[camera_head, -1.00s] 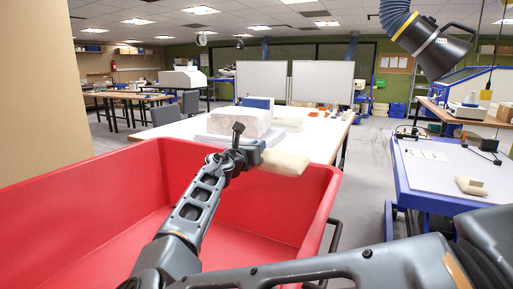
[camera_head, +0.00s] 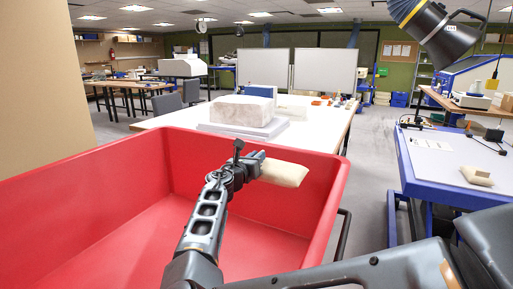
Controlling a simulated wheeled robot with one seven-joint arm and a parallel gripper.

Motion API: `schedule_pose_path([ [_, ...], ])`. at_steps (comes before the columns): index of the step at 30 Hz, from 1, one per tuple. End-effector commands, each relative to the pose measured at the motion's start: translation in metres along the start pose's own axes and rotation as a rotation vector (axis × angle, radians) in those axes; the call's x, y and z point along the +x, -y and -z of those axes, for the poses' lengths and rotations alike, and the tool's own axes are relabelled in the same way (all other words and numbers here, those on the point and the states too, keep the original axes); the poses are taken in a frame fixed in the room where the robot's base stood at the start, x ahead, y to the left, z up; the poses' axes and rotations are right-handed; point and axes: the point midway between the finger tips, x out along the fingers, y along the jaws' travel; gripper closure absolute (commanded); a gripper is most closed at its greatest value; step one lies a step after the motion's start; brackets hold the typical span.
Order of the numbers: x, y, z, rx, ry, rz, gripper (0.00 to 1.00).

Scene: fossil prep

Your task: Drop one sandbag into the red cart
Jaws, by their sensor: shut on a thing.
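The red cart (camera_head: 75,205) fills the lower left, its open top facing up and its inside floor bare where I can see it. My gripper (camera_head: 261,166) is shut on a cream sandbag (camera_head: 284,173). In the picture the sandbag overlaps the cart's far right inner wall, below the rim line. My arm hides part of the cart's inside. A second cream sandbag (camera_head: 477,175) lies on the blue-framed table at the right.
A white table (camera_head: 325,120) with a pale block (camera_head: 240,115) on a grey slab stands behind the cart. The blue-framed table (camera_head: 428,186) stands at the right. A black extraction hood (camera_head: 436,38) hangs above it. Grey floor (camera_head: 372,150) is clear between the tables.

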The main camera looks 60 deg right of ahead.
Motion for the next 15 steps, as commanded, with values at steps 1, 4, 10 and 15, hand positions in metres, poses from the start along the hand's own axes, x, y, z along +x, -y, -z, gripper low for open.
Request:
schedule_pose_path([
  [1, 0.0, 0.0, 0.005, -0.006, 0.003, 0.0, 1.0],
  [4, 0.0, -0.002, 0.018, -0.004, 0.003, 0.0, 1.0],
  [10, 0.001, -0.005, 0.045, -0.005, 0.003, 0.001, 1.0],
  [15, 0.001, -0.008, 0.068, -0.004, 0.002, 0.001, 1.0],
])
